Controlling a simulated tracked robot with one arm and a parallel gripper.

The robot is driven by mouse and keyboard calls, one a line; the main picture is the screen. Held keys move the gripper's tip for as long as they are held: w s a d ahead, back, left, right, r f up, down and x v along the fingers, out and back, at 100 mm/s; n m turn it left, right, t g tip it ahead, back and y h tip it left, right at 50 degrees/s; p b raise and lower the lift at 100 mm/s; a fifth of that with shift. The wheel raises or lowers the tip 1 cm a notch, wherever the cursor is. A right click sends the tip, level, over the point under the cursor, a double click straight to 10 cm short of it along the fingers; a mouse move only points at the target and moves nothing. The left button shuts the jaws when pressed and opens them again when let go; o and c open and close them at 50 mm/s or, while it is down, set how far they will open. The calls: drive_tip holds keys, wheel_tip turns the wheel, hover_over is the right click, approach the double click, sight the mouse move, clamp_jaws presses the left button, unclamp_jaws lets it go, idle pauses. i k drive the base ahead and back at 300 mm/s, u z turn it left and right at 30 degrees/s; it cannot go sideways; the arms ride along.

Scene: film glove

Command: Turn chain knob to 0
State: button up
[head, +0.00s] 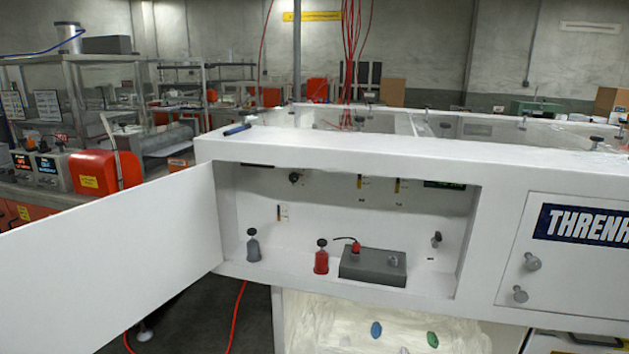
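A white machine cabinet (350,147) has an open recessed compartment facing me. Inside, a dark round knob (294,178) sits high on the back wall, left of centre. A grey knob or lever (436,239) sits at the right side. A dark grey box (372,268) on the compartment floor carries a red-based plug with a black cable (356,247) and a small metal switch or knob (392,261). I cannot tell which is the chain knob, and no label or 0 mark is readable. My gripper is not in view.
A white door (110,262) stands open to the left. A grey bottle-shaped fitting (253,246) and a red one (321,258) stand in the compartment. Red equipment (103,171) sits on a bench at left.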

sight(294, 177)
drive_tip(key=z, duration=0.05)
drive_tip(key=i, duration=1)
drive_tip(key=u, duration=0.05)
